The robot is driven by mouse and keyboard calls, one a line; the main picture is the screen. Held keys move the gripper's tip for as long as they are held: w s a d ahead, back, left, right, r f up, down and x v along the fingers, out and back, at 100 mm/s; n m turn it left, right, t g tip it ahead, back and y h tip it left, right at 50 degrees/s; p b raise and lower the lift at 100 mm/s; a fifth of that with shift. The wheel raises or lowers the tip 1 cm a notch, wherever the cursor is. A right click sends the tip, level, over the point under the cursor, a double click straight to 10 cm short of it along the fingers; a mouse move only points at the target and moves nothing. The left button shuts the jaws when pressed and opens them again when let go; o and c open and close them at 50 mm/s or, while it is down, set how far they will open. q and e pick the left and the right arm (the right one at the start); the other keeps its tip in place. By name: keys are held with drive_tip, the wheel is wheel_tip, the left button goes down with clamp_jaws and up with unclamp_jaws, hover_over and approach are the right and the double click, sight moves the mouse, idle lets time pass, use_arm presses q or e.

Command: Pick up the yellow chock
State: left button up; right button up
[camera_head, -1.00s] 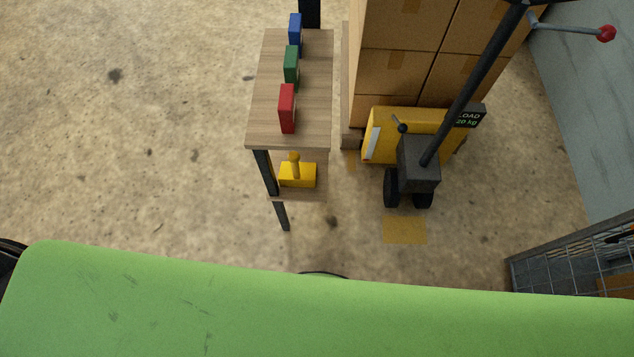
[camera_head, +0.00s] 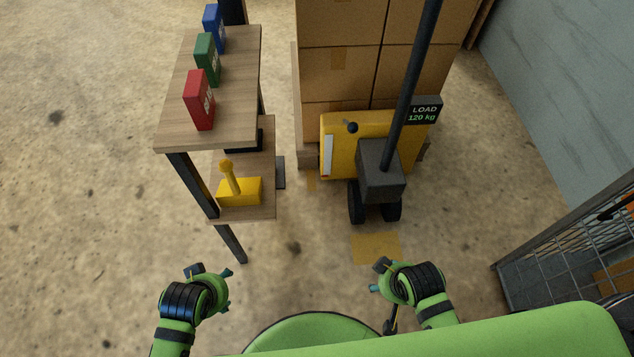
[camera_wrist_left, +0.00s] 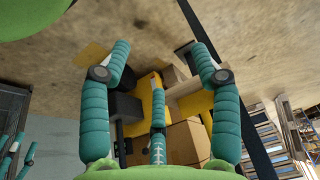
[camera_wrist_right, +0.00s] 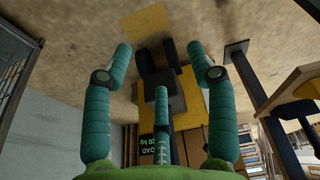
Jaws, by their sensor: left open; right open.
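The yellow chock (camera_head: 240,190) is a block with an upright knob handle. It sits on the lower shelf (camera_head: 266,150) of a wooden two-level stand, near the front end. My left gripper (camera_head: 222,273) is below and in front of the chock in the head view, apart from it, open and empty. It also shows in the left wrist view (camera_wrist_left: 158,62) with its fingers spread. My right gripper (camera_head: 378,277) is to the right, in front of the pallet jack, open and empty. It shows spread in the right wrist view (camera_wrist_right: 165,62). A yellow shape at that view's right edge may be the chock.
Red (camera_head: 199,100), green (camera_head: 206,60) and blue (camera_head: 213,28) boxes stand on the upper shelf (camera_head: 232,95). A dark stand leg (camera_head: 230,243) reaches the floor. A pallet jack (camera_head: 378,170) with cartons (camera_head: 340,75) stands right. A wire cage (camera_head: 570,255) is far right. Left floor is clear.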

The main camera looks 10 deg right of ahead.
use_arm(q)
drive_tip(key=w+r+t+b, duration=0.3)
drive_tip(key=w, duration=0.3)
drive_tip(key=t+h, duration=0.3)
drive_tip(key=t, duration=0.3)
approach(233, 183)
drive_tip(key=a+x, duration=0.1)
drive_tip(key=x, duration=0.3)
drive_tip(key=shift+w+d+f+m+b, duration=0.2)
drive_tip(key=shift+w+d+f+b, duration=0.15)
drive_tip(key=shift+w, duration=0.25)
drive_tip(key=shift+w+d+f+m+b, duration=0.2)
drive_tip(key=shift+w+d+f+b, duration=0.15)
drive_tip(key=shift+w+d, duration=0.25)
drive_tip(key=x, duration=0.4)
drive_tip(key=shift+w+a+b, duration=0.2)
drive_tip(key=shift+b, duration=0.15)
use_arm(e)
drive_tip(key=s+f, duration=0.3)
drive_tip(key=f, duration=1.6)
drive_tip(key=shift+d, duration=0.3)
use_arm(q)
drive_tip(key=shift+r, duration=0.1)
clamp_jaws()
drive_tip(key=shift+r, duration=0.1)
